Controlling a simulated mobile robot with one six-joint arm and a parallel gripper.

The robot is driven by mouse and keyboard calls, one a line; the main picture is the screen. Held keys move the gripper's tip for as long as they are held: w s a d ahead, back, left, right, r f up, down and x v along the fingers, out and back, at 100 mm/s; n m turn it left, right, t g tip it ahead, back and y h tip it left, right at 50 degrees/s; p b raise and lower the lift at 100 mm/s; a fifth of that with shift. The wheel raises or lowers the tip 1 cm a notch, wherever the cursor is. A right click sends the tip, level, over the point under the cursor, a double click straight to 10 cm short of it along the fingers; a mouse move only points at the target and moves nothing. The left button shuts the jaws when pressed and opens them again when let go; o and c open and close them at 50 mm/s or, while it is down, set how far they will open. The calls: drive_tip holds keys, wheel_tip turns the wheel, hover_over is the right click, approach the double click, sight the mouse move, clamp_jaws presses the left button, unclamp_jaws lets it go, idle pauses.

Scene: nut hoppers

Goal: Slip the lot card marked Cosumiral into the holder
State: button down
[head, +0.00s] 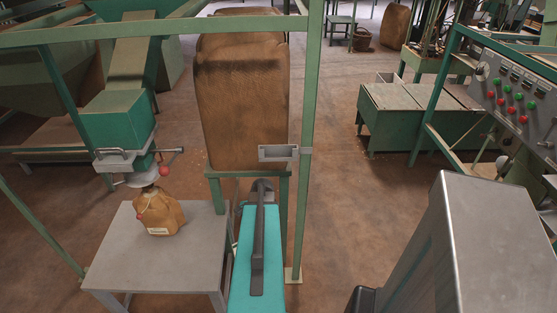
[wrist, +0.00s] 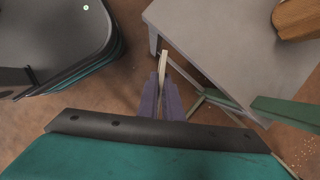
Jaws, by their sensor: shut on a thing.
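My gripper (wrist: 162,88) points away from the wrist camera, its two fingers close together. They are shut on a thin pale card (wrist: 164,62), seen nearly edge-on, so no lettering can be read. In the head view my teal arm stretches forward at the bottom middle; the fingers and card cannot be made out there. A small grey metal holder (head: 278,152) is fixed to the green upright post, a little beyond the far end of my arm. The card is apart from it. The holder cannot be made out in the wrist view.
A grey table (head: 130,250) stands left of my arm, with a tied brown sack (head: 160,215) under a green hopper spout (head: 118,120). The green post (head: 308,180) rises close on the right. A big brown bale (head: 242,100) stands behind.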

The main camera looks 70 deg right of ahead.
drive_tip(key=s+d+r+n+g+h+p, duration=0.15)
drive_tip(key=r+n+g, duration=0.25)
drive_tip(key=r+n, duration=0.75)
drive_tip(key=s+d+r+n+g+h+p, duration=0.1)
drive_tip(key=s+r+n+g+h+p, duration=0.15)
drive_tip(key=r+n, duration=0.85)
drive_tip(key=w+r+n+p, duration=0.2)
drive_tip(key=w+r+n, duration=0.1)
drive_tip(key=r, duration=0.8)
drive_tip(key=w+r+n+h+p, duration=0.1)
drive_tip(key=w+r+n+p, duration=0.2)
drive_tip(key=r, duration=0.9)
drive_tip(key=shift+w+d+n, duration=0.2)
drive_tip(key=shift+d+n, duration=0.15)
drive_tip(key=shift+n, duration=0.1)
drive_tip(key=shift+g, duration=0.25)
drive_tip(key=s+d+f+p, duration=0.1)
drive_tip(key=s+d+p, duration=0.3)
drive_tip(key=s+d, duration=0.7)
drive_tip(key=shift+s+d+f, duration=0.15)
drive_tip(key=shift+d+f, duration=0.05)
drive_tip(key=shift+f, duration=0.1)
